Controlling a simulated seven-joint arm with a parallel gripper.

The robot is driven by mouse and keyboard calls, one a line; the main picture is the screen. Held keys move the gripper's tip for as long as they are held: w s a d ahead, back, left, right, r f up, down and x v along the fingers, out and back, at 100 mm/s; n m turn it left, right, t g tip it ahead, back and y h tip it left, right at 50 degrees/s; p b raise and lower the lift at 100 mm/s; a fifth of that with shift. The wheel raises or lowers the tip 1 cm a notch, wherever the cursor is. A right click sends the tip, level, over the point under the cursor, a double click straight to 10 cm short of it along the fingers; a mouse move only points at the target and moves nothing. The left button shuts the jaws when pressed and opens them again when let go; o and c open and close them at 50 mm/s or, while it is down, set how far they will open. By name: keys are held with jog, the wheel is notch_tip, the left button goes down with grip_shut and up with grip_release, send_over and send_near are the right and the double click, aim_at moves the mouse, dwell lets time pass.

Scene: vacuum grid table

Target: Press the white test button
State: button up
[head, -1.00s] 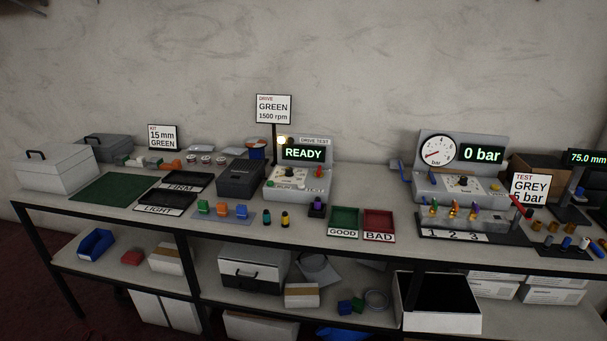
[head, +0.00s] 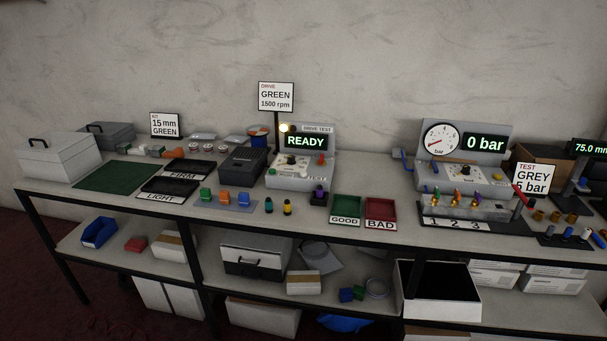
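The drive test unit (head: 300,185) stands on the bench, left of the picture's middle. Its green display (head: 306,141) reads READY, and a pale yellow lamp (head: 284,128) is lit at its upper left. Its sloping panel carries a dial knob (head: 295,166) and an orange-red knob (head: 321,160). Small lettering that seems to read TEST is near the panel's lower right. The white test button is too small to make out for certain. My gripper is not in view.
The drive sign (head: 276,97) reads GREEN 1500 rpm. A purple-topped black part (head: 319,197) and two small bottles stand in front of the unit. A dark box (head: 242,168) is at its left; GOOD (head: 345,213) and BAD (head: 380,208) trays lie at its right front.

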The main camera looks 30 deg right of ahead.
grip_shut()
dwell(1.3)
